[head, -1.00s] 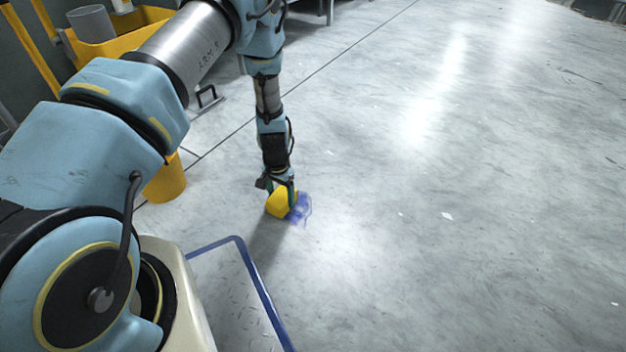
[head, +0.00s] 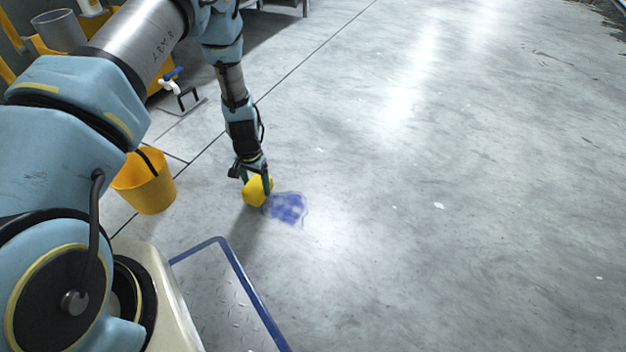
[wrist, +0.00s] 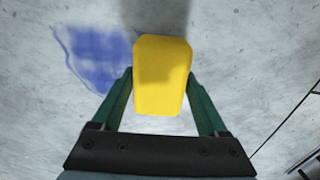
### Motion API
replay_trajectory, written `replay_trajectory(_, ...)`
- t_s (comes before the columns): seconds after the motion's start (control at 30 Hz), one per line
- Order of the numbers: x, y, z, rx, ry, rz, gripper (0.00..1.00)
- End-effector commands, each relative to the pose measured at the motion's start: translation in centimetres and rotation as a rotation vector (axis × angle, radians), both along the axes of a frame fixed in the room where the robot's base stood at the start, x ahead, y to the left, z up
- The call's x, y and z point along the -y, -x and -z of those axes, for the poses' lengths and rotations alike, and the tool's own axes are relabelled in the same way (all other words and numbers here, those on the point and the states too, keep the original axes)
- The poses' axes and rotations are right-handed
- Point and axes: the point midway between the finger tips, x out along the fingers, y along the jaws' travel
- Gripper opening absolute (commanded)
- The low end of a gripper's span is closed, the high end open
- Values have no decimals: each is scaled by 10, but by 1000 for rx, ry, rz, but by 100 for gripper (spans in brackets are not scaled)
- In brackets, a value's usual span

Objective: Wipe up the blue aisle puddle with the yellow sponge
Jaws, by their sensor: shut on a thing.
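The yellow sponge (head: 256,191) is held between the two green fingers of my gripper (head: 255,178), low over the concrete floor. The blue puddle (head: 287,208) is a patchy, faded stain on the floor just right of the sponge in the head view. In the wrist view the sponge (wrist: 162,76) sits between the fingertips of my gripper (wrist: 160,85), and the puddle (wrist: 92,58) lies to its left, partly hidden behind the sponge and left finger. I cannot tell whether the sponge touches the floor.
A yellow bucket (head: 146,182) stands on the floor left of my gripper. Behind it is a yellow cart or tub with a blue-handled tap (head: 172,80). A blue-edged metal plate (head: 222,290) is in front. The floor to the right is open.

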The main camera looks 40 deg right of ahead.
Motion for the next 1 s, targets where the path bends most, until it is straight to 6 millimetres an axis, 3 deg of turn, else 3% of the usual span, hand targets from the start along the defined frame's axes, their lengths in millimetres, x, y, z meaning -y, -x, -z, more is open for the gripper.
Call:
replay_trajectory(0.5, 3, -4, -48, 0, 0, -3, 24)
replay_trajectory(1.0, 3, -5, -52, 1, 1, -4, 24)
